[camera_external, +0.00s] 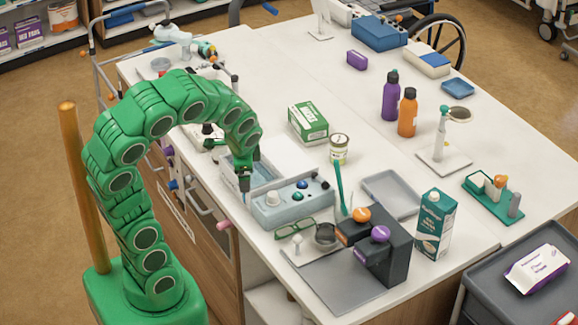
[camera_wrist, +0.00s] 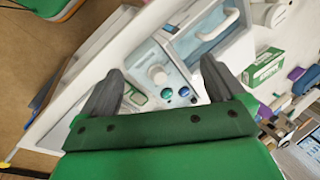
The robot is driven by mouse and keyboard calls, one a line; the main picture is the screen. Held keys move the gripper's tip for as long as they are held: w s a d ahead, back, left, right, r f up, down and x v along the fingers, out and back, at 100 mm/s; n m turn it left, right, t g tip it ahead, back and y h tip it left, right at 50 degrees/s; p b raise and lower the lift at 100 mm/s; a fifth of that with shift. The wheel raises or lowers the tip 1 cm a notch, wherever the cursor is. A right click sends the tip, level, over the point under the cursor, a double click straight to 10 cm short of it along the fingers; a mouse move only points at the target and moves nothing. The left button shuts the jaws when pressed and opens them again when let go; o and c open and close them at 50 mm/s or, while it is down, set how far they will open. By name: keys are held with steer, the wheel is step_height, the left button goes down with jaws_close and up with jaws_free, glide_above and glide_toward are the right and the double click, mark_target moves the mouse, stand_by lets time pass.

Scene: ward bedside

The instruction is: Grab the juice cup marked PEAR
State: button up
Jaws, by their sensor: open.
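No cup with a readable PEAR mark shows in either view. A small white tub with a printed band (camera_external: 339,149) stands near the middle of the counter; its lettering is too small to read. My gripper (camera_external: 244,182) points down over the counter's near left side, by a pale blue tray (camera_external: 235,168) and a blue-grey box with knobs (camera_external: 290,210). In the wrist view my gripper (camera_wrist: 161,72) has its two dark fingers spread apart with nothing between them. The knobbed box lies beyond the fingertips.
A green and white carton box (camera_external: 308,122), a teal drink carton (camera_external: 435,226) and a dark block with orange and purple knobs (camera_external: 378,245) stand on the counter. Purple (camera_external: 390,97) and orange (camera_external: 407,113) bottles stand farther back.

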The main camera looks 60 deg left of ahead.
steer(key=w+a+m+t+y, duration=0.25)
steer(key=w+a+m, duration=0.25)
steer(key=w+a, duration=0.4)
steer(key=m+t+y, duration=0.2)
steer(key=m+t, duration=0.3)
steer(key=m, duration=0.8)
glide_toward(337, 141)
steer(key=s+a+r, duration=0.1)
steer(key=s+a, duration=0.1)
steer(key=s+a+r, duration=0.1)
steer(key=a, duration=0.1)
steer(key=s+a+r, duration=0.1)
steer(key=s+a, duration=0.1)
steer(key=a, duration=0.1)
steer(key=shift+s+r, duration=0.1)
steer(key=shift+s, duration=0.25)
steer(key=shift+w+d+f+m+t+h, duration=0.1)
steer(key=shift+w+f+m+t+h, duration=0.4)
steer(key=shift+w+f+m, duration=1.35)
steer(key=shift+w+d+f+m+t+h, duration=0.1)
steer(key=shift+w+f+m+t+h, duration=0.6)
steer(key=shift+w, duration=2)
steer(key=shift+w+f+m+t+h, duration=0.15)
steer(key=shift+w+f+m+h, duration=0.1)
steer(key=shift+w+f+m, duration=1.7)
steer(key=shift+w+r+n, duration=0.3)
steer(key=shift+r+n, duration=0.05)
steer(key=shift+n, duration=0.05)
steer(key=c, duration=1.2)
steer(key=shift+c, duration=0.2)
